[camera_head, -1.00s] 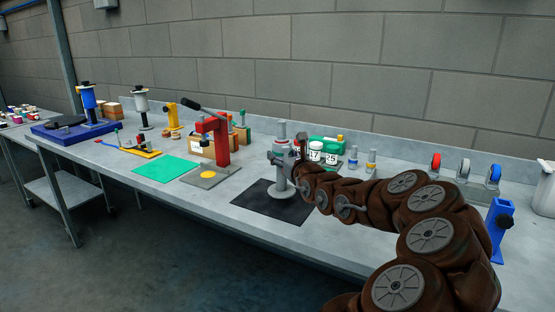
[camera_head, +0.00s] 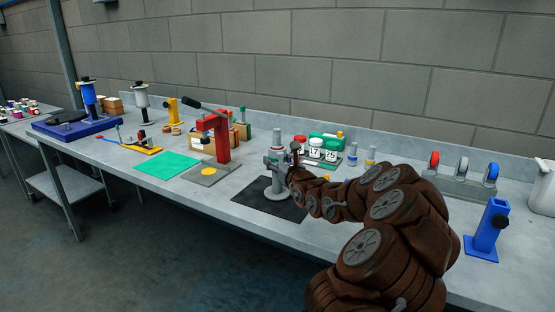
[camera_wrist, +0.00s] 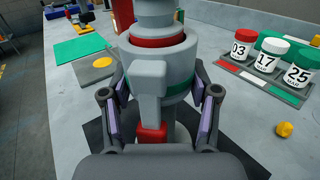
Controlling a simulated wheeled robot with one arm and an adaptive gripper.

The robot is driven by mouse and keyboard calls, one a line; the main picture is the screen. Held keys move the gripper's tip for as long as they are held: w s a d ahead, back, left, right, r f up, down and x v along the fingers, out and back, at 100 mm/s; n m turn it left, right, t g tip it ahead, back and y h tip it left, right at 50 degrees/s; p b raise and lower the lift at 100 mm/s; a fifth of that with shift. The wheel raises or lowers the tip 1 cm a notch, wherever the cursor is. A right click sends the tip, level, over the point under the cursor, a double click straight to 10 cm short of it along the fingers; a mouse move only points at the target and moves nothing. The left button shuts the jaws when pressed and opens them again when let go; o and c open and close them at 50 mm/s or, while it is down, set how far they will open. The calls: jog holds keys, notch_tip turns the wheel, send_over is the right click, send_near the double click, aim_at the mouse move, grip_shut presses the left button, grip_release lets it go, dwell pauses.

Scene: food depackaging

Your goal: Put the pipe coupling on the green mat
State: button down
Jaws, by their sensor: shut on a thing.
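The pipe coupling looks to be the grey collar with red and green bands (camera_wrist: 160,57), in the middle of the wrist view. It is upright around or on top of a grey post; I cannot tell whether it is seated. My gripper (camera_wrist: 158,98) is shut on it, with one finger at each side. In the head view my gripper (camera_head: 291,160) is at the right side of the grey post (camera_head: 278,183), which stands on a black mat. The green mat (camera_head: 167,165) lies flat and bare to the left, and it also shows in the wrist view (camera_wrist: 80,48).
White numbered jars (camera_head: 316,148) stand behind my gripper. A blue stand (camera_head: 488,230) is at the right. The black mat (camera_head: 255,200) has bare surface around the post.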

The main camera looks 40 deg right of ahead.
jog(key=shift+f, duration=0.1)
jog(key=shift+c, duration=1.4)
grip_release()
jog(key=shift+r, duration=0.2)
jog(key=b+v, duration=0.3)
jog(key=v, duration=0.9)
jog(key=shift+f, duration=0.1)
